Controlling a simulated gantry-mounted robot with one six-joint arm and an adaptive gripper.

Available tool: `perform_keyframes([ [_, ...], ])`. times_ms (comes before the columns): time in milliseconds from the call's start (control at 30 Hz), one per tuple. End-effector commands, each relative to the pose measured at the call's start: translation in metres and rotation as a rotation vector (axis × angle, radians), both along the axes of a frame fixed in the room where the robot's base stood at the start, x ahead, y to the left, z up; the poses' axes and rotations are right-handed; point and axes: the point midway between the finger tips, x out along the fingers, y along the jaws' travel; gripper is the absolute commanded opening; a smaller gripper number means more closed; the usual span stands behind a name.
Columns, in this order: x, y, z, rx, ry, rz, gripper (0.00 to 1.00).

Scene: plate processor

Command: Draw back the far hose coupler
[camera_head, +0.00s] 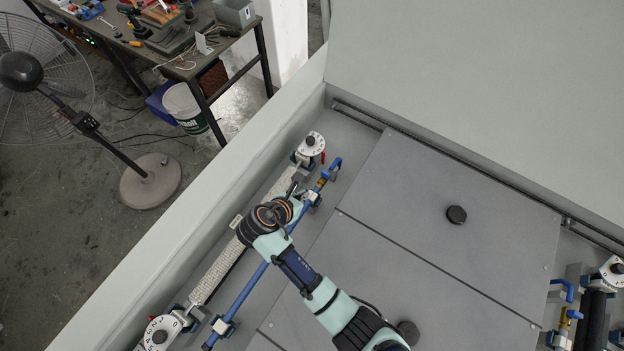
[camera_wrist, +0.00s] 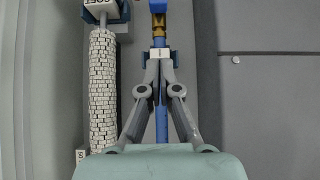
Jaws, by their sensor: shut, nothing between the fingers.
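The far hose coupler (camera_head: 321,184) is a small brass piece near the upper end of the blue hose (camera_head: 248,287). A blue elbow (camera_head: 335,166) lies just beyond it. In the wrist view the brass coupler (camera_wrist: 158,24) is at the top centre, beyond my fingertips. My gripper (camera_head: 297,184) is over the upper end of the hose line. In the wrist view my gripper (camera_wrist: 160,66) has its fingertips close together at the hose, just short of the coupler. It is shut with nothing held. Contact with the hose or coupler cannot be told.
A white-patterned roller (camera_wrist: 104,90) runs left of the hose. A white dial (camera_head: 311,144) stands at its far end, another dial (camera_head: 160,334) at the near end. Flat grey panels (camera_head: 400,240) with black knobs (camera_head: 456,214) lie to the right. A pale wall (camera_head: 205,190) borders the left.

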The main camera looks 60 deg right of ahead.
Motion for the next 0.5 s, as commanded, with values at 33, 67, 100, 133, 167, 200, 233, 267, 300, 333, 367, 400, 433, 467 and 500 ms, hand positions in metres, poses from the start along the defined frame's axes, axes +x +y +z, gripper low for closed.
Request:
perform_keyframes([
  [33,-0.002,-0.005,-0.006,0.001,0.001,-0.003,0.0],
  [67,-0.002,-0.009,-0.01,0.001,0.001,-0.003,0.0],
  [100,-0.004,-0.014,-0.016,0.001,0.002,-0.005,0.0],
  [133,-0.004,-0.019,-0.02,0.001,0.001,-0.004,0.0],
  [167,-0.005,-0.023,-0.025,0.001,0.002,-0.005,0.0],
  [200,-0.006,-0.03,-0.031,0.002,0.002,-0.005,0.0],
  [233,-0.006,-0.034,-0.036,0.001,0.001,-0.004,0.0],
  [267,-0.006,-0.039,-0.041,0.002,0.002,-0.005,0.0],
  [300,-0.007,-0.045,-0.047,0.002,0.001,-0.004,0.0],
  [333,-0.008,-0.05,-0.052,0.002,0.0,-0.004,0.0],
  [367,-0.009,-0.054,-0.057,0.002,0.001,-0.004,0.0],
  [400,-0.009,-0.06,-0.063,0.002,0.001,-0.003,0.0],
  [433,-0.01,-0.064,-0.067,0.002,0.0,-0.004,0.0],
  [467,-0.01,-0.07,-0.066,0.001,-0.002,-0.004,0.0],
  [500,-0.011,-0.077,-0.064,0.001,-0.003,-0.004,0.0],
])
